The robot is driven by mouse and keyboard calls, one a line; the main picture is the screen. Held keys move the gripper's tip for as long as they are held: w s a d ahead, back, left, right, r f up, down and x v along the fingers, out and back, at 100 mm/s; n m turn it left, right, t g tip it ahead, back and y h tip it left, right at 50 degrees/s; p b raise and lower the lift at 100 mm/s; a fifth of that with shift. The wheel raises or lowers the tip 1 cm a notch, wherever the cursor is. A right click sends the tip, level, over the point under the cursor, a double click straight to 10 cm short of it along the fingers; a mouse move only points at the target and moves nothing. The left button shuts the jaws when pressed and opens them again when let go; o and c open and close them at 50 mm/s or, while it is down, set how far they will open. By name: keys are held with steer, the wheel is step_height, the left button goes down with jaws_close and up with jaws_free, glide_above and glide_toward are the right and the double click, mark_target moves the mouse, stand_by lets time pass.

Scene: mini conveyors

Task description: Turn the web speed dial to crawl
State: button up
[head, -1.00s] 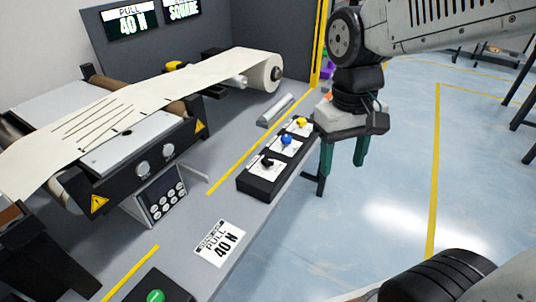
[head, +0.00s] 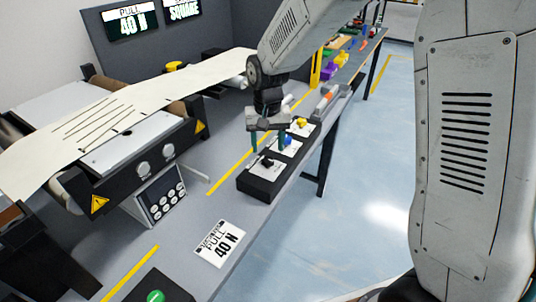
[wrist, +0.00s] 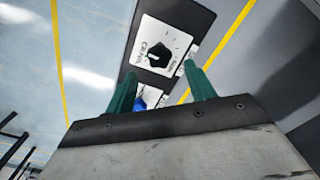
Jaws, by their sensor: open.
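A black dial box (head: 262,188) with several-coloured knobs on white plates sits near the bench's front edge. Its nearest knob is black (head: 267,162). In the wrist view this black knob (wrist: 159,54) sits on a plate whose lettering appears to read CRAWL on one side. My gripper (head: 268,144) points down over the box, open and empty. In the wrist view its green fingers (wrist: 160,76) are spread, with the black knob ahead of them. The blue knob (wrist: 140,104) is partly hidden by a finger. The yellow knob (head: 301,123) is at the box's far end.
The web machine (head: 150,145) with its pale web stands to the left. A green button (head: 155,296) is at the bottom. Open floor lies to the right.

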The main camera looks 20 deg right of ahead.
mark_target(268, 158)
steer(key=shift+f, duration=2.2)
steer(key=c, duration=1)
steer(key=shift+o, duration=0.2)
steer(key=shift+n, duration=0.3)
steer(key=n, duration=0.4)
steer(key=shift+n, duration=2)
